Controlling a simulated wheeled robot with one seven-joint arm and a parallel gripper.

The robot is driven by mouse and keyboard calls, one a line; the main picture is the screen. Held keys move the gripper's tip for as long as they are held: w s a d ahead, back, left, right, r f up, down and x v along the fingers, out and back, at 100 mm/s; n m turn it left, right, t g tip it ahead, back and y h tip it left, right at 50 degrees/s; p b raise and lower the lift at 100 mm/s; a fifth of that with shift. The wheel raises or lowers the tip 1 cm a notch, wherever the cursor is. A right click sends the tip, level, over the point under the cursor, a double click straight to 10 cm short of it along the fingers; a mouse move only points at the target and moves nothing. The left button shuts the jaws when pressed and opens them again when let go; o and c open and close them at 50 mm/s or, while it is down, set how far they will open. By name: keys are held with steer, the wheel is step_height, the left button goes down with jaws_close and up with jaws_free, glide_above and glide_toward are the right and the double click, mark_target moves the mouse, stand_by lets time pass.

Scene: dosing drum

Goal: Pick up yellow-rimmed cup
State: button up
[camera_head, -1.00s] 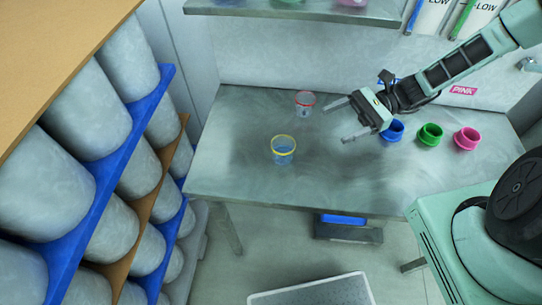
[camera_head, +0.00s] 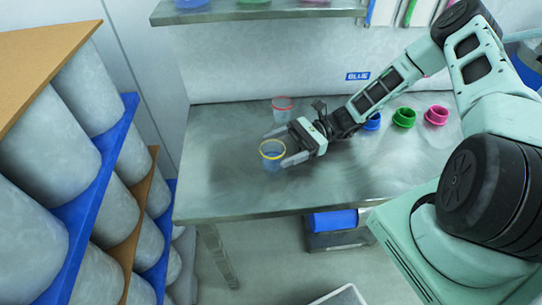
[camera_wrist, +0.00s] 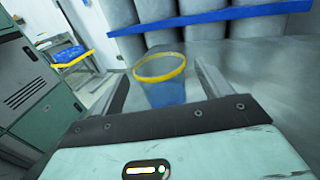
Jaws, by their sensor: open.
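The yellow-rimmed cup (camera_head: 272,154) is a clear cup with a bluish lower part, upright on the steel table. My gripper (camera_head: 278,147) is open, with its fingers reaching left toward the cup, one on the far side and one on the near side.
A red-rimmed cup (camera_head: 283,108) stands close behind my gripper. Blue (camera_head: 371,121), green (camera_head: 404,117) and pink (camera_head: 436,115) pots stand at the back right of the table (camera_head: 340,180). A rack of grey drums (camera_head: 62,145) is at left. The table's front is clear.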

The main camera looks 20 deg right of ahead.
mark_target(263, 153)
steer(key=a, duration=0.1)
steer(key=a+p, duration=0.1)
steer(key=a, duration=0.1)
steer(key=shift+s+a+r+p, duration=0.15)
steer(key=shift+a+r+p, duration=0.15)
steer(key=shift+a+r, duration=0.1)
steer(key=shift+a+f, duration=0.15)
steer(key=shift+a, duration=0.2)
steer(key=c, duration=1.1)
steer(key=shift+o, duration=0.2)
